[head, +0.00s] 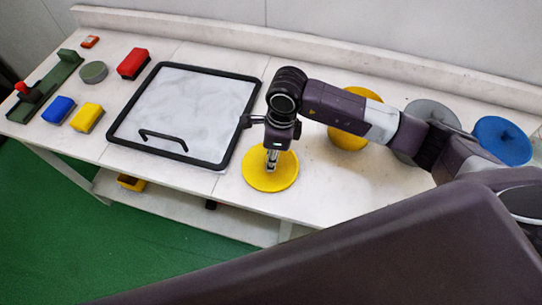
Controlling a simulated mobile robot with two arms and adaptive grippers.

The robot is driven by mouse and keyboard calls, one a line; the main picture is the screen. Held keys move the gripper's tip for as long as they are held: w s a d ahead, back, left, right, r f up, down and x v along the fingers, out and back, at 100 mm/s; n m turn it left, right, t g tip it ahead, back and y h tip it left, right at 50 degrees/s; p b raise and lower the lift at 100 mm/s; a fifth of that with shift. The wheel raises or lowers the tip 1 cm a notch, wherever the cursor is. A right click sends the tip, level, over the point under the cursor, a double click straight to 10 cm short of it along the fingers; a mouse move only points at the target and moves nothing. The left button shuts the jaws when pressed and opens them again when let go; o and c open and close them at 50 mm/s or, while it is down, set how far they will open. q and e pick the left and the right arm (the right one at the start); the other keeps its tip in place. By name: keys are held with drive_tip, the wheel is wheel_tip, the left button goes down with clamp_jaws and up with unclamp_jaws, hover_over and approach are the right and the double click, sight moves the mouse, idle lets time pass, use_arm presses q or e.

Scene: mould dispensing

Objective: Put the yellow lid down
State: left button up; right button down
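The yellow lid (257,182) is a flat round disc near the front edge of the table, right of the framed board. My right gripper (271,168) points down over the lid's middle. Its fingers look close together on the lid's centre, where they hide the grip point. The lid looks level. I cannot tell whether it touches the table or is slightly above it. My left gripper is out of view.
Behind my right arm are a round yellow thing (347,139), a grey round thing (430,108) and a blue one (503,141). Left are a black-framed board (185,105), red (133,63), blue (59,109) and yellow (87,117) blocks, and a green fixture (52,83).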

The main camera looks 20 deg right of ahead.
drive_tip(key=shift+f, duration=0.15)
drive_tip(key=c, duration=1.7)
unclamp_jaws()
drive_tip(key=shift+o, duration=0.2)
drive_tip(key=shift+r, duration=0.25)
wheel_tip(320, 180, up, 12)
drive_tip(key=d+b, duration=0.1)
drive_tip(key=b, duration=0.2)
drive_tip(key=shift+s+d, duration=0.15)
drive_tip(key=shift+s, duration=0.15)
drive_tip(key=shift+f, duration=0.15)
